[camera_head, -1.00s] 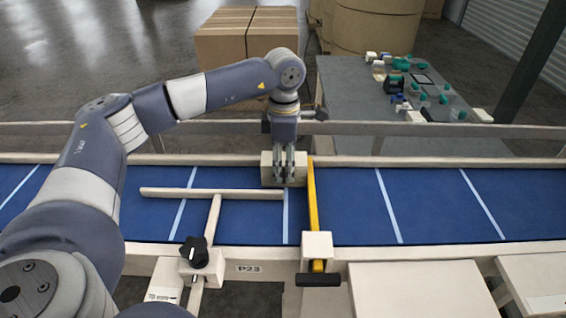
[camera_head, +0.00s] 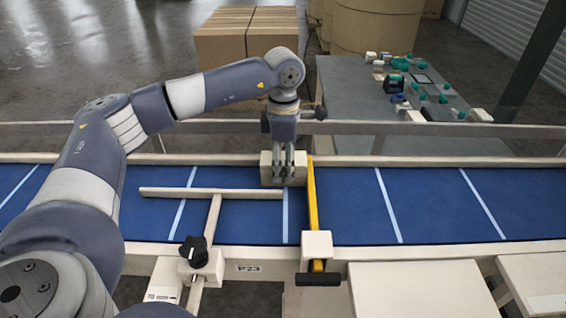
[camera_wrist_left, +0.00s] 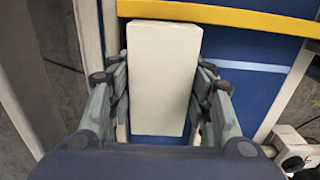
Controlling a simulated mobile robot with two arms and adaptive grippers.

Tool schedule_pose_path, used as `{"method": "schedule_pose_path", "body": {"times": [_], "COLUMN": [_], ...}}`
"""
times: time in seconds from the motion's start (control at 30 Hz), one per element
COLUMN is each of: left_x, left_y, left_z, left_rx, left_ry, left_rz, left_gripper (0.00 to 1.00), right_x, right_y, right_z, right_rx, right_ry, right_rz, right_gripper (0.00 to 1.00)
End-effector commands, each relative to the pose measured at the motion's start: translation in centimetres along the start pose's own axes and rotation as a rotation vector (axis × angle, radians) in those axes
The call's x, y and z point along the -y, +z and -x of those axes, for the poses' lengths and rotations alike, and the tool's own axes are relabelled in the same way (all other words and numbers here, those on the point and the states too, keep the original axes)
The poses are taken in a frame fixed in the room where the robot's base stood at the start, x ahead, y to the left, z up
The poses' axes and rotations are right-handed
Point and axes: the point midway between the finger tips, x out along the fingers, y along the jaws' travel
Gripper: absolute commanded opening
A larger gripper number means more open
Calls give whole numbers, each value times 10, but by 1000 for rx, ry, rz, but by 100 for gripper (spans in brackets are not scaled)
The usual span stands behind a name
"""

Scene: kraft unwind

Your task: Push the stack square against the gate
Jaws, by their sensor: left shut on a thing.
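The stack (camera_head: 267,171) is a pale cream block shape on the blue belt near its far rail. It also shows in the left wrist view (camera_wrist_left: 160,75) as a cream block between the fingers. My left gripper (camera_head: 284,177) points down and is shut on the stack. The gate (camera_head: 313,200) is a yellow bar across the belt, just right of the stack. In the left wrist view the gate (camera_wrist_left: 240,17) lies at the block's far end; whether they touch I cannot tell. My right gripper is not in view.
A cream guide bar (camera_head: 212,194) lies along the belt, left of the gate, with a black knob (camera_head: 193,251) at the near rail. The blue belt (camera_head: 430,205) right of the gate is clear. A grey table (camera_head: 345,95) with small parts stands behind.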

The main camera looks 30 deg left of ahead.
Motion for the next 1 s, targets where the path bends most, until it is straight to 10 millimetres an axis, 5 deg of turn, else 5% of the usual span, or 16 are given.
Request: {"method": "schedule_pose_path", "body": {"times": [0.37,0.4,0.5,0.83,1.0], "left_x": [0,0,0,0,-1], "left_y": [-2,-2,-2,-3,-2], "left_z": [-1,-1,-1,-1,16], "left_rx": [1,0,0,-2,1], "left_ry": [0,0,0,-1,2], "left_rz": [-2,-2,-1,0,0], "left_gripper": [22,53,70,70,70], "right_x": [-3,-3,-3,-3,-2], "right_y": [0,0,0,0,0], "right_z": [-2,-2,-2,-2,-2], "right_rx": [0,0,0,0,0], "right_ry": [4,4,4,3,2], "right_rz": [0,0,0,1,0], "right_gripper": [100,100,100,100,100]}}
